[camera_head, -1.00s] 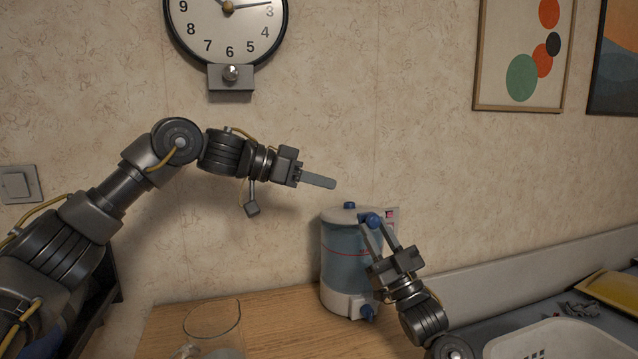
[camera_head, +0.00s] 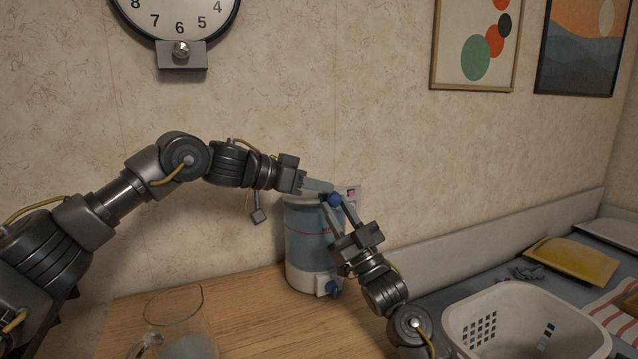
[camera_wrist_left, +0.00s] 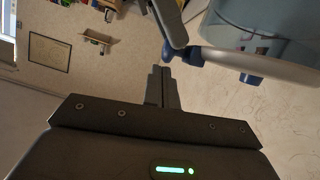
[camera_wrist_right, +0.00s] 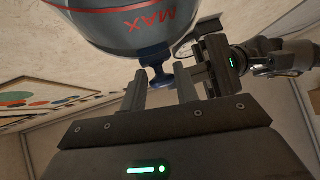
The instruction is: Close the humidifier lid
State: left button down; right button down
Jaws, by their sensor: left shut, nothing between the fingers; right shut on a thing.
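The humidifier (camera_head: 308,245) stands on the wooden table against the wall, with a blue-grey tank, a white base and a blue tap (camera_head: 332,287). Its white lid (camera_wrist_left: 262,66) shows edge-on in the left wrist view, with a blue knob on top (camera_wrist_left: 250,79). The head view has the lid mostly hidden behind my left gripper (camera_head: 332,187), which is shut, empty and at the lid's top. My right gripper (camera_head: 338,201) is shut on a blue front knob (camera_wrist_right: 160,78) at the tank's upper rim. Whether the lid is fully seated cannot be told.
A clear glass jug (camera_head: 180,325) stands at the table's front left. A white basket (camera_head: 525,325) is on the grey surface at right, with a yellow packet (camera_head: 572,260) behind it. A clock (camera_head: 180,15) hangs above. The table between jug and humidifier is clear.

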pick_arm(q)
jog(key=shift+f, duration=0.1)
pick_arm(e)
jog(key=shift+w+a+f, duration=0.1)
jog(key=shift+a+f, duration=0.05)
jog(key=shift+f, duration=0.15)
